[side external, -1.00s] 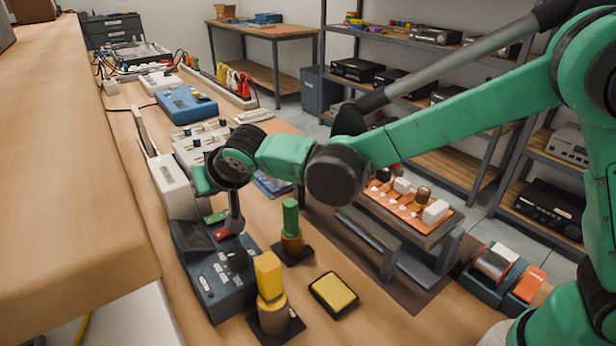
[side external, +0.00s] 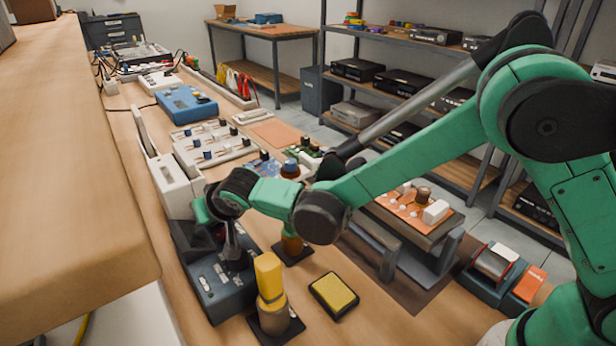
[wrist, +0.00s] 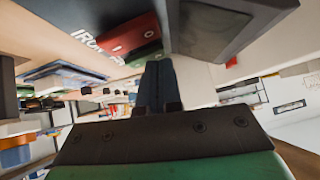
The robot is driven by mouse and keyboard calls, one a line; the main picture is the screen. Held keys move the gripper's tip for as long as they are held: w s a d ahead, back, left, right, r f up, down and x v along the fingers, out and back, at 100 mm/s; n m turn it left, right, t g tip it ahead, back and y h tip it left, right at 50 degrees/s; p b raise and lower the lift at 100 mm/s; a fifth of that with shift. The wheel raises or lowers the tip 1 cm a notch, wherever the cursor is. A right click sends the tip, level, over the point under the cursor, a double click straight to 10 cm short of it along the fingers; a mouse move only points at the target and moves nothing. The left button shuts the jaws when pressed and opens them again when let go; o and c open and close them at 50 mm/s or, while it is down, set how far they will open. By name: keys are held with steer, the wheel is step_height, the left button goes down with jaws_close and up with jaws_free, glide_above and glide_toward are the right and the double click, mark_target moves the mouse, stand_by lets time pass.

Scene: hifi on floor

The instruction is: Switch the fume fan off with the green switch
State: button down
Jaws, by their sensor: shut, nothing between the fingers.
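My gripper (side external: 235,258) is shut and empty, its fingers pointing down over the dark grey control box (side external: 222,298) on the bench. In the wrist view the shut fingers (wrist: 158,66) end close beside the green switch (wrist: 147,57). I cannot tell whether they touch it. The red switch (wrist: 127,35), with white lettering beside it, lies just past the green one. Which way the green switch is tipped is not clear. I cannot make out the fume fan for sure.
A yellow-topped post (side external: 268,275) stands close to the right of the control box. A yellow sponge tray (side external: 334,294) lies farther right. A grey-white case (side external: 172,182) stands behind the box, and a raised wooden shelf (side external: 60,200) runs along the left.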

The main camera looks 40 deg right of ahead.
steer(key=shift+f, duration=0.1)
steer(key=shift+d, duration=0.85)
steer(key=shift+r, duration=0.2)
steer(key=shift+r, duration=0.1)
steer(key=shift+r, duration=0.3)
steer(key=r, duration=0.2)
steer(key=shift+d+r, duration=0.2)
steer(key=shift+r, duration=0.2)
steer(key=a+v, duration=0.1)
steer(key=v, duration=0.9)
steer(key=shift+d+r, duration=0.25)
steer(key=shift+d, duration=0.25)
